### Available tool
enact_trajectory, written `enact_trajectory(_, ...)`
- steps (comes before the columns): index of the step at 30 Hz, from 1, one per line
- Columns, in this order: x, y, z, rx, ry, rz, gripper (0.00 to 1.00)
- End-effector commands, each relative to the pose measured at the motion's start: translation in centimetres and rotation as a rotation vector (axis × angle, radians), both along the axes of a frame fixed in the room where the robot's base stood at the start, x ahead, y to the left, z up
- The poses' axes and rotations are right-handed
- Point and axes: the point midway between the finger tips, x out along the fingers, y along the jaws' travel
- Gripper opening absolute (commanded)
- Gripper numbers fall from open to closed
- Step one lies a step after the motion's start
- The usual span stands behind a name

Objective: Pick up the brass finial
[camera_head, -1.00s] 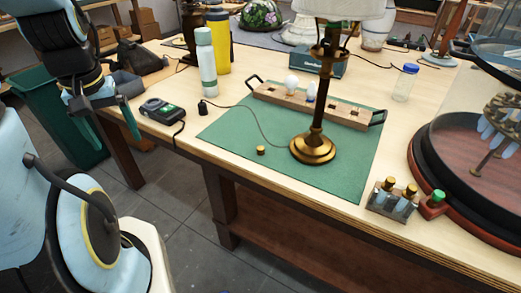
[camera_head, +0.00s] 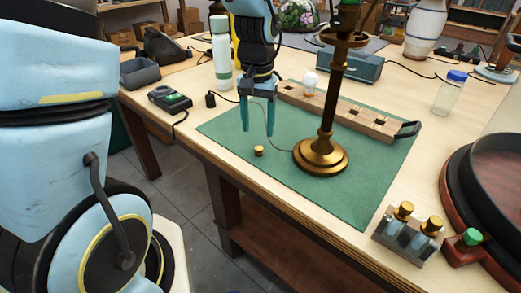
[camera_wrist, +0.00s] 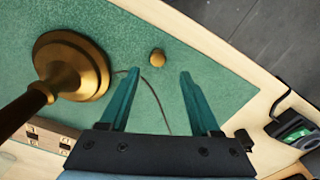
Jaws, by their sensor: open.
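The brass finial (camera_head: 259,151) is a small gold knob on the green mat (camera_head: 222,128), near the mat's front edge and left of the lamp base. In the wrist view the finial (camera_wrist: 157,57) lies beyond the fingertips, roughly between their lines. My gripper (camera_head: 258,134) is open and empty, pointing down over the mat behind the finial in the head view. Its two teal fingers also show in the wrist view (camera_wrist: 160,73). The brass lamp (camera_head: 322,152) stands upright on the mat, right of my gripper. Nothing hides the finial.
A wooden tray (camera_head: 350,118) with a white bulb (camera_head: 310,82) lies behind the lamp. A dark cord runs across the mat by my fingers. A black meter (camera_head: 170,98) and a white bottle (camera_head: 221,55) stand to the left. The mat's front strip is clear.

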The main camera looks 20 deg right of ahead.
Motion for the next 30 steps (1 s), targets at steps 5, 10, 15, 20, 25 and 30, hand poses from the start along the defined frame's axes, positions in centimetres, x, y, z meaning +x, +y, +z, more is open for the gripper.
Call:
enact_trajectory(5,-0.1,0.0,-1.1,0.001,0.002,0.000,0.64)
enact_trajectory(10,-0.5,-0.1,-3.1,0.003,0.003,-0.002,0.64)
enact_trajectory(15,-0.5,-0.1,-5.3,0.001,0.002,0.000,0.64)
enact_trajectory(20,-0.5,-0.2,-6.1,-0.001,-0.002,0.000,0.64)
enact_trajectory(25,-0.5,-0.2,-6.1,-0.001,-0.002,0.000,0.64)
enact_trajectory(30,-0.5,-0.2,-6.1,-0.001,-0.002,0.000,0.46)
